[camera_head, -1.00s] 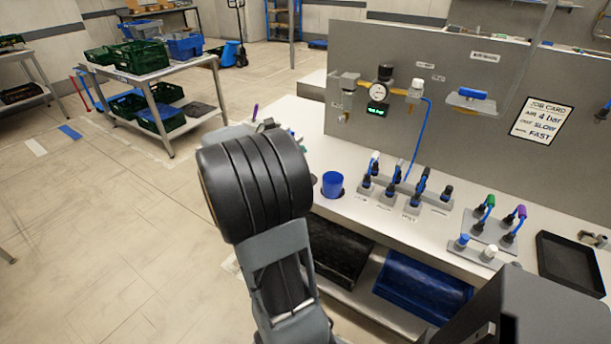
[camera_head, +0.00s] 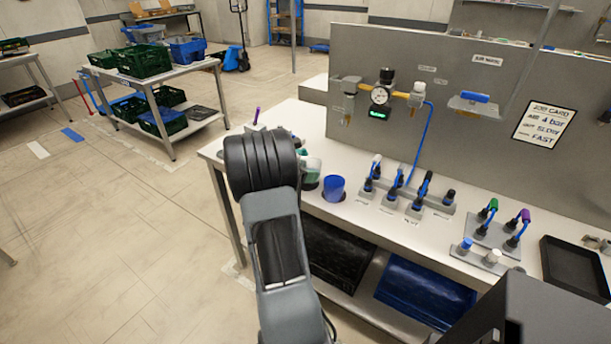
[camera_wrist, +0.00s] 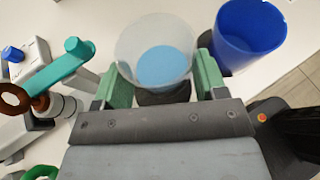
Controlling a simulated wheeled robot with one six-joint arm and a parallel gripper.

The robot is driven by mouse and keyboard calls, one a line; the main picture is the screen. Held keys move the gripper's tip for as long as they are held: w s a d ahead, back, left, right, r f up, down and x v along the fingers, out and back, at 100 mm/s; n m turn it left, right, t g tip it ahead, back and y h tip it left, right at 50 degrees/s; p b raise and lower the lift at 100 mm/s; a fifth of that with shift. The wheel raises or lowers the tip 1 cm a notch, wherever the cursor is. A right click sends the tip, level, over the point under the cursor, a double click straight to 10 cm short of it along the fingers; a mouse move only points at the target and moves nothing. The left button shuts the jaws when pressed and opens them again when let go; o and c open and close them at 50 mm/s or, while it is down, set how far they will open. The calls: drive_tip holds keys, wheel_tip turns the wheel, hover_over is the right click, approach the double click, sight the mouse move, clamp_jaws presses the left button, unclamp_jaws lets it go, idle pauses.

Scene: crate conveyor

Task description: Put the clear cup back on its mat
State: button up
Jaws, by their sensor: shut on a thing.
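My gripper (camera_wrist: 160,70) has its green fingers on both sides of the clear cup (camera_wrist: 135,42), shut on it. The cup looks upright, with a blue patch showing at its bottom. A dark round mat (camera_wrist: 165,97) shows below the near side of the cup in the wrist view. I cannot tell whether the cup touches it. In the head view my arm hides most of the gripper and cup; a green finger part (camera_head: 312,168) shows beside it.
A blue cup (camera_head: 333,186) stands close to the right, also in the wrist view (camera_wrist: 245,38). A teal-handled fitting (camera_wrist: 75,60) is on the left. Valve blocks (camera_head: 405,195) and a black tray (camera_head: 548,250) stand further right on the white bench (camera_head: 375,230).

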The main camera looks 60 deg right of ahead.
drive_tip(key=shift+f, duration=0.8)
drive_tip(key=shift+f, duration=0.2)
drive_tip(key=o, duration=1)
drive_tip(key=shift+r, duration=0.15)
